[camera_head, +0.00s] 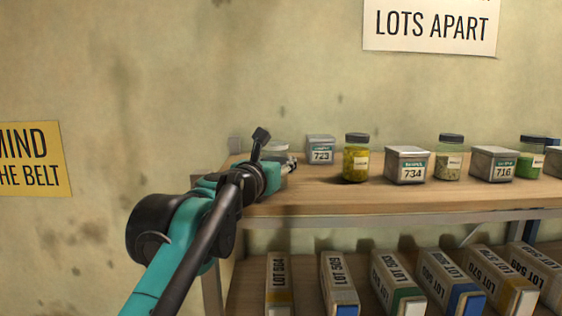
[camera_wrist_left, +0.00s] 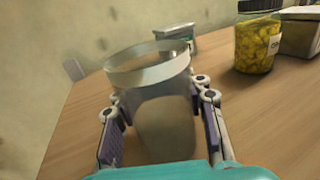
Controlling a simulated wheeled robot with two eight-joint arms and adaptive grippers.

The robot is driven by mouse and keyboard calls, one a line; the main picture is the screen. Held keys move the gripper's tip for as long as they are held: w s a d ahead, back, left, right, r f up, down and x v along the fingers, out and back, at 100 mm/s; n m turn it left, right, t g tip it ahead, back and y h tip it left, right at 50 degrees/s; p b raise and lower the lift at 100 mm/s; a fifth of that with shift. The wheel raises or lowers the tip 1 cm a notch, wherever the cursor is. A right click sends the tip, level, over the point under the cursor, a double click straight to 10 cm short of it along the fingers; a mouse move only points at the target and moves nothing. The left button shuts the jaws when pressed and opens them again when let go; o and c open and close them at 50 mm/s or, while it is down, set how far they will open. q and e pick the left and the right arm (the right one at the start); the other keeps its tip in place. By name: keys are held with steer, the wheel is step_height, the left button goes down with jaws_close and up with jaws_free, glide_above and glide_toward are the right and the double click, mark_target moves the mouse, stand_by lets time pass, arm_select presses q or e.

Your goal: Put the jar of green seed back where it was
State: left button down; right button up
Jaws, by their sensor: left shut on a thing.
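My left gripper (camera_head: 284,163) is over the left end of the upper shelf. In the left wrist view its fingers (camera_wrist_left: 158,97) are shut around a pale grey, see-through container (camera_wrist_left: 165,125) with a round, clear rim. The container looks upright, close to or on the wood; I cannot tell if it touches. No green shows in it. It is partly hidden behind the gripper in the head view (camera_head: 277,149). A jar with green contents and a dark lid (camera_head: 529,161) stands toward the right end of the shelf. My right gripper is not in view.
On the upper shelf (camera_head: 330,199) stand tin 723 (camera_head: 320,150), a yellow-filled jar (camera_head: 355,160), tin 734 (camera_head: 407,165), a pale green speckled jar (camera_head: 448,160) and tin 716 (camera_head: 493,164). Several lot boxes (camera_head: 340,283) stand below. The shelf front at left is bare.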

arm_select(q)
steer(key=shift+f, duration=0.15)
steer(key=c, duration=0.9)
jaws_free()
steer(key=shift+s+r, duration=0.1)
steer(key=shift+r, duration=0.15)
steer(key=b+v, duration=0.1)
steer(key=v, duration=1.1)
steer(key=shift+b, duration=0.4)
steer(key=shift+f, duration=0.1)
